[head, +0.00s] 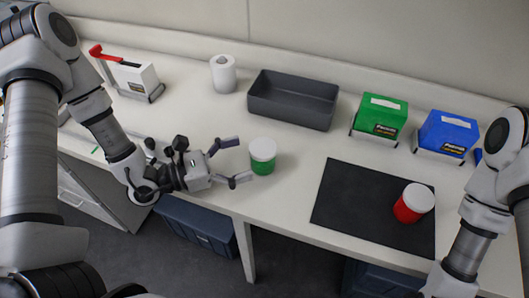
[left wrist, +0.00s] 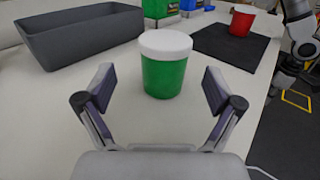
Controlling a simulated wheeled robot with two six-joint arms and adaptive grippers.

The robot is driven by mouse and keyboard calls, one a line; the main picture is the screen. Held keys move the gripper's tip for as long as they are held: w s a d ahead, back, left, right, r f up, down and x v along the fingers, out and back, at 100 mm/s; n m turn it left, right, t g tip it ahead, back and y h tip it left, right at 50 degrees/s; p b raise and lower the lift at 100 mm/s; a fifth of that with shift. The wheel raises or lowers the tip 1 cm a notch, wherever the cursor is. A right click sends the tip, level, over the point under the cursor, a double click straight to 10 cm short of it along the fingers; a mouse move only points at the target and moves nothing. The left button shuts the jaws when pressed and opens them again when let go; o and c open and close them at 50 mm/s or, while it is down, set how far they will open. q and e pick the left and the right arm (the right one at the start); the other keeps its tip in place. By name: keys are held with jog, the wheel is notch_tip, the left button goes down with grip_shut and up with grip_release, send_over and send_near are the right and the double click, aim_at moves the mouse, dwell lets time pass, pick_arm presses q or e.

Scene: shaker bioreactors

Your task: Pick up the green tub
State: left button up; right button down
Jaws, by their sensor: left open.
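The green tub (head: 262,165) has a white lid and stands upright on the bench near its front edge. My left gripper (head: 234,161) is open just left of the tub, its fingers pointing towards it. In the left wrist view the green tub (left wrist: 164,72) stands ahead, centred between the two spread fingertips (left wrist: 160,92) and a little beyond them. The fingers appear apart from it. My right arm comes in at the right of the head view, but its gripper is out of the frame.
A red tub (head: 408,208) with a white lid stands on a black mat (head: 335,200) to the right. A grey tray (head: 285,118), a paper roll (head: 223,74), and green (head: 372,122) and blue (head: 440,140) boxes stand at the back. The bench around the green tub is clear.

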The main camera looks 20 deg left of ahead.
aim_at(263, 152)
pick_arm(q)
jog(key=shift+w+d+r, duration=0.15)
jog(key=shift+w+d, duration=0.15)
jog(key=shift+d, duration=0.4)
jog(key=p+x, duration=0.1)
jog(key=x, duration=0.3)
jog(key=shift+s+d+r, duration=0.1)
jog(key=shift+a, duration=0.2)
jog(key=c, duration=0.4)
jog(key=shift+d, duration=0.1)
jog(key=c, duration=0.9)
